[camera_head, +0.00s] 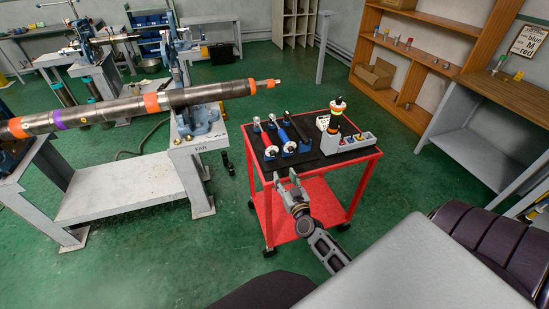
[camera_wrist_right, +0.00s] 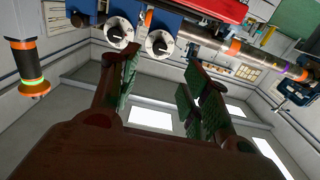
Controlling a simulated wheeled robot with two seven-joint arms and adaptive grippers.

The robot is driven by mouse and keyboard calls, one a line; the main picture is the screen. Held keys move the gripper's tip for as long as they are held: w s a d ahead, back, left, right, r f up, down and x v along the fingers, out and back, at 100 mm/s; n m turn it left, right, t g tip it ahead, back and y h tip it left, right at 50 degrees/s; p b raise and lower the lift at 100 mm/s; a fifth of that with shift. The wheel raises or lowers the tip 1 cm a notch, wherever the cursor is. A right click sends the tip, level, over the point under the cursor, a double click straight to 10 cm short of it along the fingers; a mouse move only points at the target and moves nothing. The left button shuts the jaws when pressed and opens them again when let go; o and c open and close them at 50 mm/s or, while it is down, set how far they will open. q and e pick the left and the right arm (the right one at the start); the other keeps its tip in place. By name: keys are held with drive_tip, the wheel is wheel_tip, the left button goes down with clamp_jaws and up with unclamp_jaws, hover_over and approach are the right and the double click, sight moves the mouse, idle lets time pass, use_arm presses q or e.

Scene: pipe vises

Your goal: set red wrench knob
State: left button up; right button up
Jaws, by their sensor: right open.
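In the right wrist view, two white dials with dark centres, a left knob (camera_wrist_right: 120,27) and a right knob (camera_wrist_right: 159,42), show on blue bodies beyond the fingers. My right gripper (camera_head: 287,177) is open and empty, just off the cart's near edge, apart from the knobs. My left gripper is not in view.
The red cart (camera_head: 330,210) also holds a grey bin (camera_head: 345,142) and a banded orange, yellow-green and black device (camera_head: 336,110). A long pipe (camera_head: 110,107) rests in a vise on a bench at left. Green floor is open around the cart.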

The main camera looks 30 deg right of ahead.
sight(274, 156)
drive_tip(key=shift+x, duration=6.35)
drive_tip(key=c, duration=1)
clamp_jaws()
drive_tip(key=shift+m, duration=3.1)
